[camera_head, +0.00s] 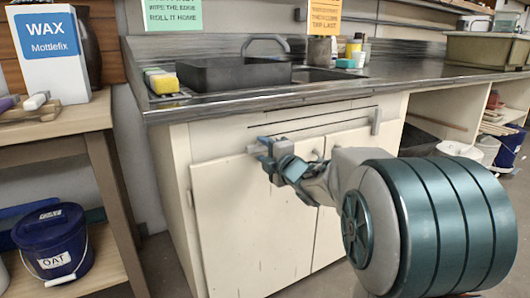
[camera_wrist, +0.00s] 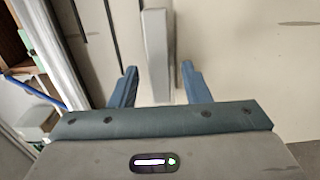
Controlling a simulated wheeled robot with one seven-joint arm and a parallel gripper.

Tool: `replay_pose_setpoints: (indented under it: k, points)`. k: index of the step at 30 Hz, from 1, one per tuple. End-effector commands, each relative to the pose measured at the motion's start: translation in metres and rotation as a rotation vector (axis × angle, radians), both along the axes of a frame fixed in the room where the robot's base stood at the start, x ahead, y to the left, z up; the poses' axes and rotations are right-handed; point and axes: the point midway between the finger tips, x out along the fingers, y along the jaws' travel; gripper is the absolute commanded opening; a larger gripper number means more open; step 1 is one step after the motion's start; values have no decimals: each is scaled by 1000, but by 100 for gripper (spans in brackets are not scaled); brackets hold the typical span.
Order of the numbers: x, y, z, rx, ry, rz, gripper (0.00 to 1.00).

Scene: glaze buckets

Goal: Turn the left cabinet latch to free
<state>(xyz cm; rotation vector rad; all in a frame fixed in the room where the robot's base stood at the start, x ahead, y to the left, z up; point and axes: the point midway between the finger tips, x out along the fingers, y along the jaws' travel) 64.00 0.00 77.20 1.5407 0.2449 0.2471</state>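The left cabinet latch (camera_head: 253,149) is a small grey bar on the white cabinet front, lying about level in the head view, partly hidden by my gripper. In the wrist view the latch (camera_wrist: 158,50) runs between my fingers, in line with the picture's upright. My gripper (camera_head: 264,149) is at the latch, coming from the right in the head view. In the wrist view my gripper (camera_wrist: 159,72) is open, one finger on each side of the bar, with visible gaps. I cannot tell how deep the fingers reach around it.
A second grey latch (camera_head: 376,120) stands upright on the right of the cabinet front. The counter (camera_head: 230,103) with the sink overhangs the doors. A wooden shelf (camera_head: 70,122) with a WAX box (camera_head: 55,55) and blue bucket (camera_head: 52,243) stands left.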

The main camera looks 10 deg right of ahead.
Motion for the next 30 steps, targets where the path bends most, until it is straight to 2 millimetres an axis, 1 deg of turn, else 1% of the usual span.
replay_pose_setpoints:
  k: [4, 8, 18, 21, 25, 30]
  points:
    - [-5, -2, 1, 0, 0, -1, 43]
    - [-21, -7, 3, 1, 0, -2, 43]
    - [-93, -31, 4, 0, 0, -3, 43]
    - [-110, -36, 3, 1, 0, -2, 43]
    - [-124, -41, 2, 0, 0, -1, 43]
    - [-132, -43, 0, 0, 0, 0, 43]
